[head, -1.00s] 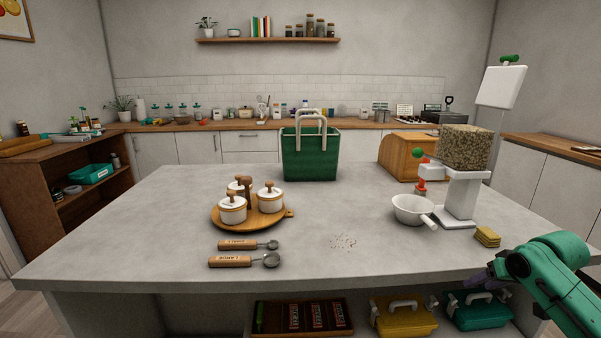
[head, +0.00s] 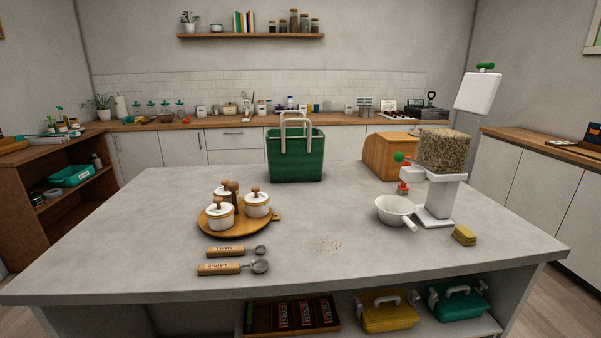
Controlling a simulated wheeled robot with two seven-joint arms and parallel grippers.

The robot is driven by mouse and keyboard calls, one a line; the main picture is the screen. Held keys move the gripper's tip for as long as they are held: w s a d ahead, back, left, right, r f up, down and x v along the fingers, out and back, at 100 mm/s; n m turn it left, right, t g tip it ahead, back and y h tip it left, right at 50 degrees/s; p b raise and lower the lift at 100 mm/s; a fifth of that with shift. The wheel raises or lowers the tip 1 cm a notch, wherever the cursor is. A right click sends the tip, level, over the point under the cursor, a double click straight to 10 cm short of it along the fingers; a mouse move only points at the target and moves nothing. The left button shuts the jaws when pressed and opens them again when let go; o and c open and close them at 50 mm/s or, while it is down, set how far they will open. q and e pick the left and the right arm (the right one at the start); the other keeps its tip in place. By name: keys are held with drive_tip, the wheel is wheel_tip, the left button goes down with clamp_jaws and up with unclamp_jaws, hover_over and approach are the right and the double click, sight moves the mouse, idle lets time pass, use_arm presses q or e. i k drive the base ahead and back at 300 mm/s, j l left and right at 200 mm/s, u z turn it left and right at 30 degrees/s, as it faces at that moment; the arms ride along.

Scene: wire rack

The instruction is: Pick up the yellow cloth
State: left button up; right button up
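The yellow cloth (head: 464,236) is a small folded stack lying on the grey island counter (head: 150,255), near its right front edge. It lies just right of the white base of the grain dispenser (head: 440,190) and appears clear of it. Nothing covers the cloth. Neither of my grippers shows in the head view now.
A white bowl with a handle (head: 394,210) stands left of the dispenser. Two measuring scoops (head: 225,268), a round wooden tray (head: 273,216) with white pots, a green basket (head: 296,158) and a wooden bread box (head: 384,156) also stand on the counter.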

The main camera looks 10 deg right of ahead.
sight(463, 235)
drive_tip(key=z, duration=1.4)
